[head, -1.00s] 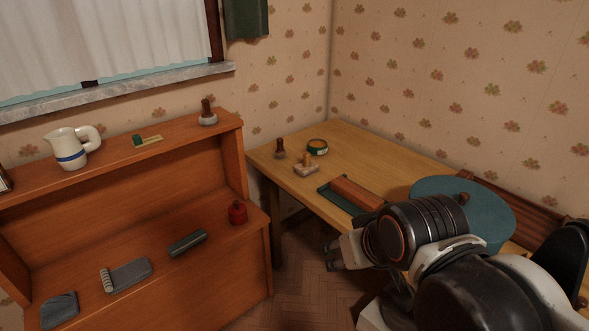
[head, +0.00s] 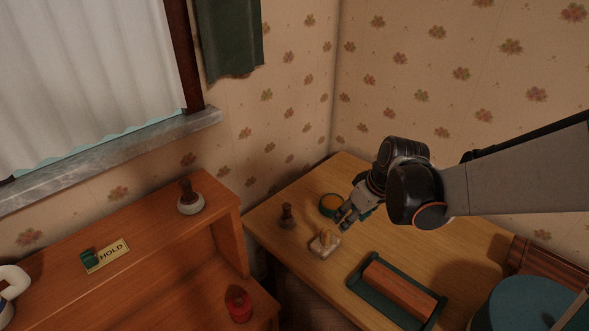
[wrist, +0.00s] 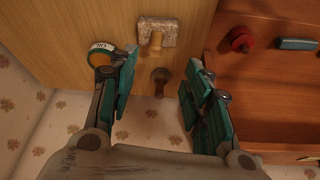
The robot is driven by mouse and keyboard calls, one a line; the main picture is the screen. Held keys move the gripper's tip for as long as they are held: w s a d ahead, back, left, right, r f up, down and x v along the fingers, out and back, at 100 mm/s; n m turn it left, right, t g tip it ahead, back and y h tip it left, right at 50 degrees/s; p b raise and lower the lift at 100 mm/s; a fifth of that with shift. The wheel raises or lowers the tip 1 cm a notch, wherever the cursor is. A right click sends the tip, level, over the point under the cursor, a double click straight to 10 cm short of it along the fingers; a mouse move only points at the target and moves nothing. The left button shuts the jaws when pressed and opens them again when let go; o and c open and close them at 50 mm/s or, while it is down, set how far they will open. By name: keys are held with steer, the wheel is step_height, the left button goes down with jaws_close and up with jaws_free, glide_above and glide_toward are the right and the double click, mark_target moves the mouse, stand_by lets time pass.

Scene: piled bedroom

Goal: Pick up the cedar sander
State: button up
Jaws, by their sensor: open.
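A speckled grey block with a pale wooden handle (head: 324,243) lies on the table (head: 290,262); it also shows in the wrist view (wrist: 157,34). Close by stands a dark brown knobbed tool (head: 288,217), seen between my fingers in the wrist view (wrist: 160,78). A similar dark-knobbed tool with a round grey base (head: 190,200) stands on the shelf top. I cannot tell for sure which is the cedar sander. My gripper (head: 343,219) is open and empty, above the table beside the pale-handled block; it also shows in the wrist view (wrist: 160,60).
A reddish wooden block (head: 398,289) lies in a green tray (head: 362,302) at front right, with a teal round thing (head: 530,305) beyond.

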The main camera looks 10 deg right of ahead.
mark_target(328, 230)
steer(key=w+f+b, duration=0.1)
steer(key=w+f, duration=0.1)
steer(key=f, duration=0.1)
steer(key=w+a+f+n+b, duration=0.1)
steer(key=w+f, duration=0.1)
steer(key=f, duration=0.1)
steer(key=w+f+n+b, duration=0.1)
steer(key=w+f, duration=0.1)
steer(key=f, duration=0.2)
steer(key=shift+w+a+f+y, duration=0.1)
steer(key=shift+w+a+y, duration=0.2)
steer(key=shift+a, duration=0.1)
steer(key=shift+a+b+x, duration=0.1)
steer(key=shift+b+x, duration=0.6)
steer(key=shift+x, duration=0.7)
steer(key=shift+a+b+x, duration=0.15)
steer(key=shift+b+x, duration=0.5)
steer(key=shift+x, duration=0.75)
steer(key=shift+s, duration=0.2)
steer(key=shift+c, duration=0.6)
jaws_close()
